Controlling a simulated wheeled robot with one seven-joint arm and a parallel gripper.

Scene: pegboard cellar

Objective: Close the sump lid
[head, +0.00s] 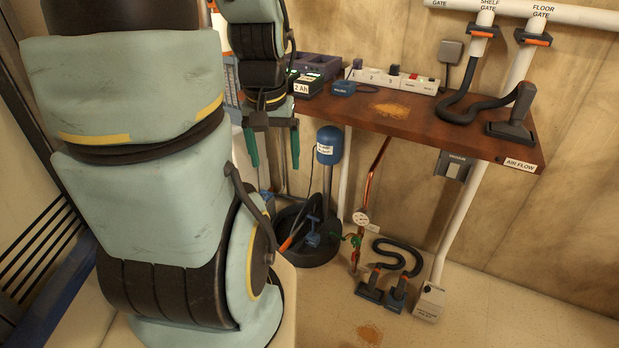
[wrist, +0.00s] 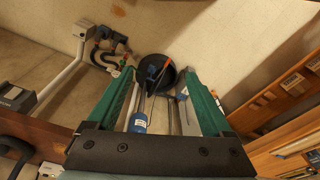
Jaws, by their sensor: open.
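The sump is a round black basin (head: 312,256) on the floor under the workbench. It also shows in the wrist view as a dark round opening (wrist: 152,84) between my fingers. I cannot clearly make out the lid. The inside of the basin is visible from above. My gripper (head: 274,148) is open and empty, fingers pointing down, in front of the bench and well above the basin.
The wooden workbench (head: 425,124) overhangs the floor right of my gripper. A blue cylinder (head: 328,145) stands above the basin. A copper pipe (head: 372,182) with a gauge and a hose with black nozzles (head: 383,289) are to the right. The floor at front right is mostly clear.

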